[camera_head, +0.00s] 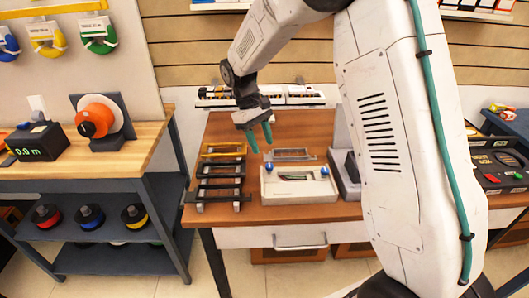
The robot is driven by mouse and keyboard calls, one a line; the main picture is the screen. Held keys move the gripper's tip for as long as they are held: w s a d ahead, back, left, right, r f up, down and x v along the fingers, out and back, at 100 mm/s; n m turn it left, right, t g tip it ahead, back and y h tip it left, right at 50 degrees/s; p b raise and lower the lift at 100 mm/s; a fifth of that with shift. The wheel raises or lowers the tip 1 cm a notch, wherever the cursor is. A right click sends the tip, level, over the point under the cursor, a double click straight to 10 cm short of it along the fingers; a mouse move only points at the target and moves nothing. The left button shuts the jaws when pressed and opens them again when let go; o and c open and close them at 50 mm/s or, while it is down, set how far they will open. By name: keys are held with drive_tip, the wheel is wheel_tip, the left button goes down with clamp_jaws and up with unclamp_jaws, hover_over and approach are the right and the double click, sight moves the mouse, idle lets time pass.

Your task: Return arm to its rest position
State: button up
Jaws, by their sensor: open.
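My gripper (260,137) hangs above the brown table (220,216) in the middle of the picture. Its two green fingers are apart, with nothing seen between them. It points down and is above and behind the light tray. My arm is bent, its white links rising along the right and crossing the top of the picture. The light tray (313,187) on the table holds a dark slim item (295,178) and small blue pieces. Part of the table is hidden behind my arm.
Black and yellow racks (221,181) stand left of the tray, and a grey device (343,175) stands right of it. A workbench (150,140) with an orange spool (95,121) is at the left. A model train (290,96) lies along the back. Dark equipment (499,168) stands at the far right.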

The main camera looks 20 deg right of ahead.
drive_tip(key=shift+w+a+r, duration=0.15)
drive_tip(key=shift+w+r, duration=0.1)
drive_tip(key=shift+r, duration=0.4)
drive_tip(key=s+d+r+m+t, duration=0.1)
drive_tip(key=s+r, duration=0.3)
drive_tip(key=s, duration=0.7)
drive_tip(key=s+d+r+m+t+y, duration=0.1)
drive_tip(key=s+r, duration=0.4)
drive_tip(key=s, duration=0.6)
drive_tip(key=s+d+r+m+t+y, duration=0.1)
drive_tip(key=s+d+r+m+t, duration=0.1)
drive_tip(key=s, duration=1)
wheel_tip(320, 180, up, 3)
drive_tip(key=shift+d+f+m+t, duration=0.2)
drive_tip(key=shift+m+t, duration=0.4)
drive_tip(key=shift+m, duration=0.2)
